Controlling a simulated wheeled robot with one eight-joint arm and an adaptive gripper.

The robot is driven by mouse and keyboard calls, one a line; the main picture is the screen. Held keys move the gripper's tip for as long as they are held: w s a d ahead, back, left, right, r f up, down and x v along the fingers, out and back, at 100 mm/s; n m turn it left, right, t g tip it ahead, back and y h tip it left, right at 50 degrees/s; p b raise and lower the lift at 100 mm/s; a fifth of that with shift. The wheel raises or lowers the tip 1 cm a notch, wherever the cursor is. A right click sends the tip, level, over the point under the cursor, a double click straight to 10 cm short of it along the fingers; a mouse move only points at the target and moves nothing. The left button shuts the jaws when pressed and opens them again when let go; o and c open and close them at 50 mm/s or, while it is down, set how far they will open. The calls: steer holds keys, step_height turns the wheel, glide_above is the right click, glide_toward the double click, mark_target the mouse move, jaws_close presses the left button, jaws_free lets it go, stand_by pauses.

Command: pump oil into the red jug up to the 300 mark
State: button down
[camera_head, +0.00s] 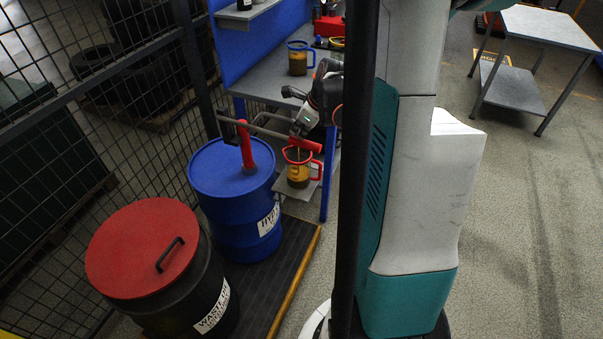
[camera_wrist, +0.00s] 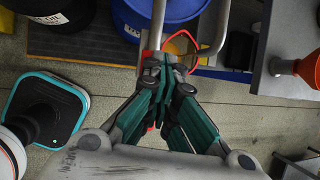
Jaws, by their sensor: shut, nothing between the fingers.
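The red jug (camera_head: 298,171), with a red rim and handle, stands on a small shelf beside the blue drum (camera_head: 232,190). Amber oil shows in it; the marks are too small to read. The red pump (camera_head: 245,146) stands on the drum, with its grey lever reaching right to a red grip (camera_head: 306,144). My gripper (camera_head: 298,129) is shut and empty, close to the red grip; I cannot tell if they touch. In the wrist view my gripper (camera_wrist: 168,60) is closed over the lever's end, and part of the jug's red rim (camera_wrist: 180,37) shows beyond it.
A black waste drum with a red lid (camera_head: 143,245) stands in front. A blue-rimmed jug (camera_head: 297,62) stands on the workbench (camera_head: 262,76) behind. A wire fence (camera_head: 85,110) bounds the left. A side table (camera_head: 550,28) stands far right, with open floor before it.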

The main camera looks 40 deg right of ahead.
steer(key=shift+f, duration=0.4)
step_height(320, 180, up, 12)
steer(key=p, duration=0.7)
steer(key=shift+f+p, duration=0.2)
steer(key=shift+p, duration=0.2)
